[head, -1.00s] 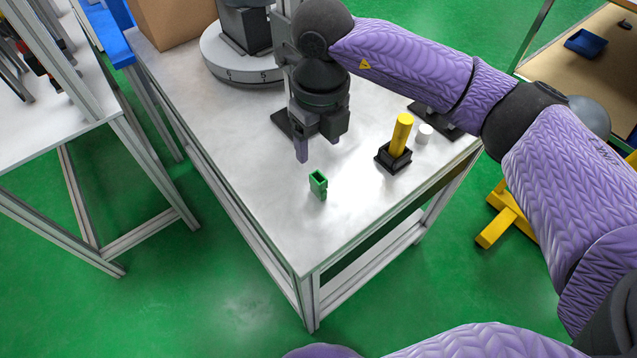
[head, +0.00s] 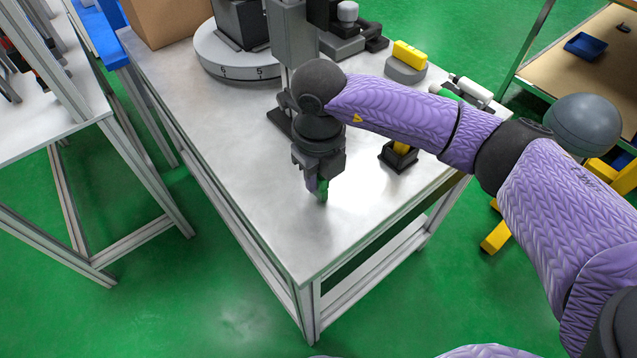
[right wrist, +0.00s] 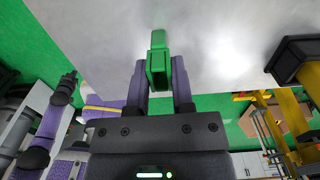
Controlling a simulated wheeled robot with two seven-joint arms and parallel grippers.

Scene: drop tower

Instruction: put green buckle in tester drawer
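The green buckle (head: 323,191) is at the front part of the white table (head: 255,190), between the fingers of my right gripper (head: 318,186). In the right wrist view the buckle (right wrist: 158,62) stands between the two purple fingers (right wrist: 160,75), which look pressed to its sides. It is at or just above the table top; I cannot tell which. A grey upright column (head: 290,40) stands behind my right arm. I cannot make out a tester drawer.
A black holder (head: 397,160) with a yellow piece is right of the gripper, partly behind my arm. A grey round turntable (head: 225,62) and cardboard box (head: 165,20) stand at the back left. A yellow block (head: 410,53) lies on a grey disc. The front table corner is clear.

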